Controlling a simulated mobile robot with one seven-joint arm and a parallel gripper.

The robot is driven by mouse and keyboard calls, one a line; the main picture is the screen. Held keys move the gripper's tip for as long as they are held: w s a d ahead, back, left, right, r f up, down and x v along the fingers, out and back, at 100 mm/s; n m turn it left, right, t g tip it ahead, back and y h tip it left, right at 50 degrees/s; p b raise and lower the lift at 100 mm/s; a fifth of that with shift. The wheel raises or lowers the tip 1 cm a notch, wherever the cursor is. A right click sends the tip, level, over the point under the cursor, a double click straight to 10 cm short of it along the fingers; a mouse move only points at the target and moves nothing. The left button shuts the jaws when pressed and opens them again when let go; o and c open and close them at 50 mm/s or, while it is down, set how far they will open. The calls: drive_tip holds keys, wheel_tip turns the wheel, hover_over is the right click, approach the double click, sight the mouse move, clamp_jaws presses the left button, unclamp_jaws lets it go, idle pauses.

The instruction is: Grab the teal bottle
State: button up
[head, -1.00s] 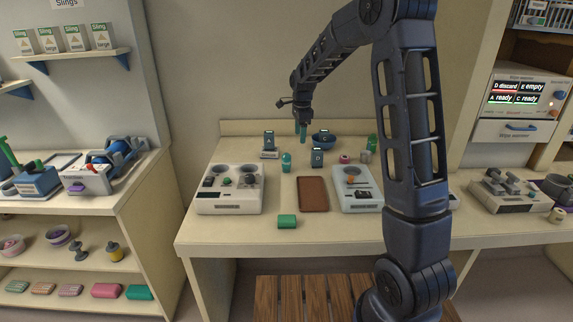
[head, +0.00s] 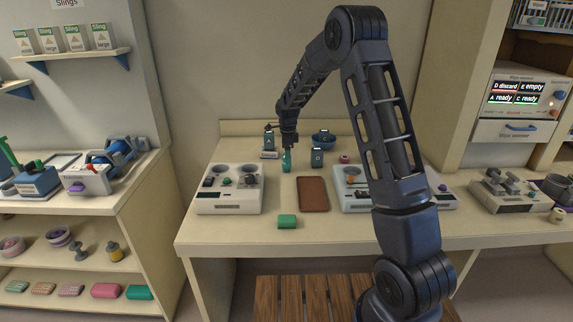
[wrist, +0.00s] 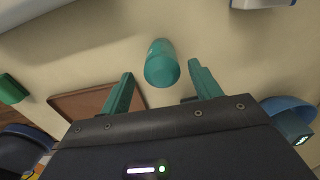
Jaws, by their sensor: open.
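The teal bottle (wrist: 162,66) stands on the table in the wrist view, just beyond and between the tips of my gripper (wrist: 160,82). My gripper's two teal fingers are spread apart with nothing between them. In the head view my gripper (head: 287,154) points down over the bottle (head: 286,166) and largely overlaps it, so their exact gap cannot be told there.
A brown tray (head: 312,194) lies in front, with a green block (head: 287,221) nearer the table edge. A grey-white console (head: 230,207) stands to the left. A dark upright device (head: 316,158) and a blue bowl (head: 323,137) stand to the right and behind.

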drive_tip(key=shift+w+a+f, duration=0.1)
drive_tip(key=shift+f, duration=1.2)
drive_tip(key=shift+w+a+f, duration=0.1)
drive_tip(key=shift+f, duration=1.15)
drive_tip(key=c, duration=1.1)
drive_tip(key=shift+r, duration=0.15)
